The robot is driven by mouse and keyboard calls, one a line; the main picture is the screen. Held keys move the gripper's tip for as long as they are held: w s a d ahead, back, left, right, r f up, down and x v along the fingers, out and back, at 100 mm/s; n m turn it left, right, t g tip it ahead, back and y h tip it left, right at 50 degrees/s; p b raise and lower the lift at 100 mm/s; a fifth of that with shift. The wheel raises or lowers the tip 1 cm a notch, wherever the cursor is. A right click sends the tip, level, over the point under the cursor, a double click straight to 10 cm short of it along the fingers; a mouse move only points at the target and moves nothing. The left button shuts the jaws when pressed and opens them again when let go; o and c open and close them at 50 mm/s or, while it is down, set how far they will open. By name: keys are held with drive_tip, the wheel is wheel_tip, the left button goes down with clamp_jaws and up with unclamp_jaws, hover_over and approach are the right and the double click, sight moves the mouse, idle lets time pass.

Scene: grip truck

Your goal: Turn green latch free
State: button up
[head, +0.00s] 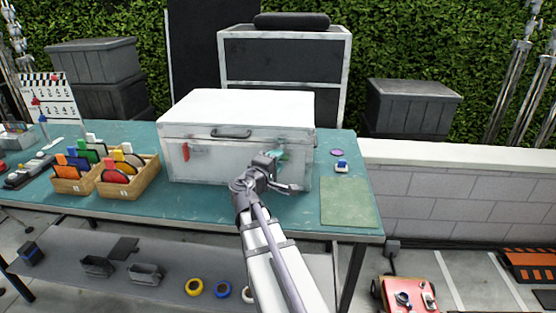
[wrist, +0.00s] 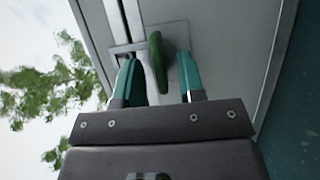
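The white case (head: 235,108) stands on the teal table, lid down. Its red latch (head: 186,151) shows on the left of the front face. The green latch (wrist: 156,52) shows in the wrist view as a dark green handle on a grey plate, beside the pale lid seam. In the head view I cannot tell it from my gripper's teal fingers. My gripper (head: 281,163) is at the right part of the case front. In the wrist view my gripper (wrist: 157,66) is open, one teal finger on each side of the latch, with a gap visible on the right.
Wooden boxes (head: 80,186) with coloured discs stand left of the case. A green mat (head: 349,202), a purple disc (head: 337,152) and a small blue-and-white item (head: 342,167) lie to the right. A lower shelf (head: 180,270) holds tape rolls. The front table strip is mostly clear.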

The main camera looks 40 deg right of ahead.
drive_tip(key=shift+w+d, duration=0.2)
drive_tip(key=shift+d, duration=0.4)
clamp_jaws()
